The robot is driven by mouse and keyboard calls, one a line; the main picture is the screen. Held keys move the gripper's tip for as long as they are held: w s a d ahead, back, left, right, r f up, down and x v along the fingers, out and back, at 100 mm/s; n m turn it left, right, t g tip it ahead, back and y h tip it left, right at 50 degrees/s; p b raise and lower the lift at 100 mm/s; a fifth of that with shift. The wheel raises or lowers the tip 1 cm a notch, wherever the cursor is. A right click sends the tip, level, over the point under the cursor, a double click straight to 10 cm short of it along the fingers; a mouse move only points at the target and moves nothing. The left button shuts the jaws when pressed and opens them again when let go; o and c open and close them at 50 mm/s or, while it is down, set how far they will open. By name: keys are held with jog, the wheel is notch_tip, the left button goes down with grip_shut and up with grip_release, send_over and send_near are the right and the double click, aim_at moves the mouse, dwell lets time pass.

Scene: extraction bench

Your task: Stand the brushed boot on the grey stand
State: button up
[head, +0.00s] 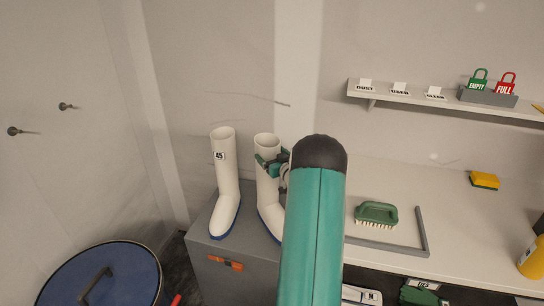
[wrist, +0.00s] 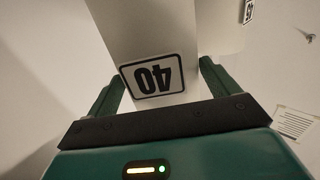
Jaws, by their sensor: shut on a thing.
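A white boot with a blue sole (head: 267,192) is upright at the right side of the grey stand (head: 203,262). My gripper (head: 270,163) is shut around its upper shaft. In the wrist view the same boot (wrist: 150,35) fills the space between the fingers, with an upside-down label "40". Its lower part is partly hidden behind my arm, so I cannot tell whether its sole touches the stand. A second white boot, labelled "45" (head: 227,190), stands on the left of the stand, apart from the held one.
A green brush (head: 376,214) lies within a grey edging (head: 422,232) on the bench (head: 450,215) at right. A yellow sponge (head: 484,180) and a yellow bottle (head: 533,260) are farther right. A shelf (head: 440,100) holds labels and padlocks. A blue-lidded bin (head: 125,275) stands at lower left.

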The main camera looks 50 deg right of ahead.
jog(key=o, duration=1.8)
jog(key=shift+f, duration=0.15)
jog(key=shift+o, duration=0.2)
jog(key=v, duration=1.2)
jog(key=w+a+r+g, duration=0.2)
jog(key=w+a+r, duration=0.5)
jog(key=r, duration=0.1)
jog(key=w+a+r+n+g, duration=0.1)
jog(key=a+r+g, duration=0.15)
jog(key=a, duration=0.45)
jog(key=w+a+r+g, duration=0.1)
jog(key=a+r, duration=0.3)
jog(key=a, duration=0.3)
jog(key=s+a+n+g+y, duration=0.1)
jog(key=s+a+y, duration=0.1)
jog(key=s+a, duration=0.5)
jog(key=s+a+n+g+y, duration=0.1)
jog(key=s+a, duration=0.6)
jog(key=a, duration=0.7)
jog(key=s+a+r+n+g+y, duration=0.1)
jog(key=s+a+g+y, duration=0.2)
jog(key=s+a, duration=0.4)
jog(key=a, duration=0.3)
jog(key=shift+s+a+y, duration=0.25)
jog(key=shift+s+y, duration=0.15)
